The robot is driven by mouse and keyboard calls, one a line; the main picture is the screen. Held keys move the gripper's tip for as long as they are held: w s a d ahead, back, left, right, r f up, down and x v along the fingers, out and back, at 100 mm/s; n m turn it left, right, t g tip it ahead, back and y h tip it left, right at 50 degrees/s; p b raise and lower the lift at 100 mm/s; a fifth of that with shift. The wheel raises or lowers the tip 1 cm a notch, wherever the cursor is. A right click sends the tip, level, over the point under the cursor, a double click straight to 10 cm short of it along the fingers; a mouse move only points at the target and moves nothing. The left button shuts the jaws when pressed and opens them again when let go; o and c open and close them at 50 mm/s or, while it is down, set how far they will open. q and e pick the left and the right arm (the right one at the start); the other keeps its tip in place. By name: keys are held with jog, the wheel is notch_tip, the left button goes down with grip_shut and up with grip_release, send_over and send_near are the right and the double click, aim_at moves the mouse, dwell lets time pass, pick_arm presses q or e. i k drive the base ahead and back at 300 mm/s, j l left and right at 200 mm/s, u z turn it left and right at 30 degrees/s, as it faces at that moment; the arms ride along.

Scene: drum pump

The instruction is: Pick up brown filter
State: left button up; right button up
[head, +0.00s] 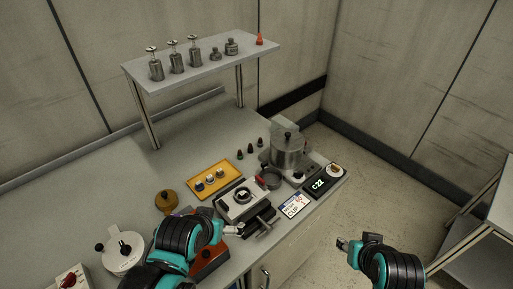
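A brown round object with a small knob on top (166,200) stands on the counter, left of the yellow tray; it is the only clearly brown item I see, and I cannot tell for sure that it is the filter. My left gripper (235,230) is low over the counter, to the right of the brown object and close to the front of the grey clamp-like device. It is apart from the brown object. My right gripper (343,243) hangs over the floor beyond the counter's right edge, with nothing visible in it. Both sets of fingers are too small to read.
The yellow tray (212,179) holds several small knobs. Near it are a grey device (243,200), a metal pot (287,151), a "C22" display (318,185), a white round device (123,252) and an orange-red box (209,262). A raised shelf (200,66) carries metal weights.

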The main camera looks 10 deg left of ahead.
aim_at(243, 195)
jog(key=l+u, duration=0.15)
jog(key=l, duration=0.3)
jog(key=i+l+u, duration=0.15)
jog(key=l, duration=0.2)
jog(key=i+l+u, duration=0.15)
jog(key=l, duration=0.25)
jog(key=i+l+u, duration=0.15)
jog(key=l, duration=0.25)
jog(key=i+l+u, duration=0.15)
jog(key=l, duration=0.3)
